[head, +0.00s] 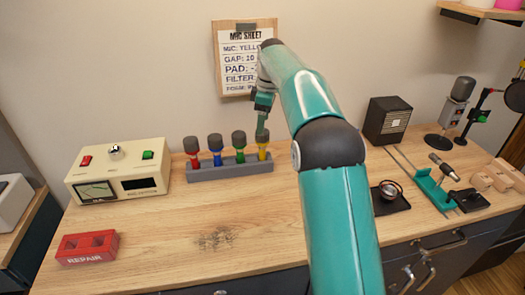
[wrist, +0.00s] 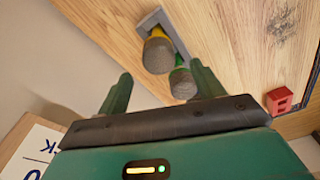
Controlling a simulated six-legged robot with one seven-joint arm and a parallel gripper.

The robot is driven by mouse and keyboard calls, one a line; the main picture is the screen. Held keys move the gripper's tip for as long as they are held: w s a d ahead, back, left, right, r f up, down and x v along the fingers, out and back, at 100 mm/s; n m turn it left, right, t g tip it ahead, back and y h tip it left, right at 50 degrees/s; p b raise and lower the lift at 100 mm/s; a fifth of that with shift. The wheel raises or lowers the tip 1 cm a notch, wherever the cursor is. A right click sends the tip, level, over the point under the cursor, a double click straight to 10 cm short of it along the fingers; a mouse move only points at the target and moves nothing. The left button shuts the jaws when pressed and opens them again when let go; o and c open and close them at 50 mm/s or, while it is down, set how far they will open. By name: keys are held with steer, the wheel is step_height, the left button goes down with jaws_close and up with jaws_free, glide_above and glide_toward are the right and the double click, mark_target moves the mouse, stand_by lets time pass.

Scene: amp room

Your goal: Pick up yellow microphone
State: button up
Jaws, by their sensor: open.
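The yellow microphone (head: 264,151) stands at the right end of a grey rack (head: 230,172) on the wooden bench. Its grey head is partly hidden by my gripper (head: 262,125) in the head view. The green microphone (head: 239,146) stands just left of it, then the blue microphone (head: 216,150) and the red microphone (head: 192,152). In the wrist view my gripper (wrist: 162,88) is open and empty. The yellow microphone (wrist: 158,50) lies between the finger lines, beyond the tips. The green microphone (wrist: 181,80) is close to the right finger.
A cream meter box (head: 118,170) and a red REPAIR block (head: 87,247) are at left. A black speaker (head: 388,121), a teal stand (head: 432,189) and a desk microphone (head: 458,105) are at right. A mic sheet (head: 240,65) hangs on the wall behind.

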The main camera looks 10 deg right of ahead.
mark_target(262, 137)
steer(key=shift+s+a+f, duration=0.15)
steer(key=shift+f, duration=0.4)
steer(key=shift+w+f, duration=0.2)
steer(key=shift+f, duration=0.5)
steer(key=shift+w+a+f, duration=0.1)
steer(key=shift+f, duration=2.2)
jaws_close()
step_height(262, 137, up, 10)
steer(key=shift+r, duration=0.1)
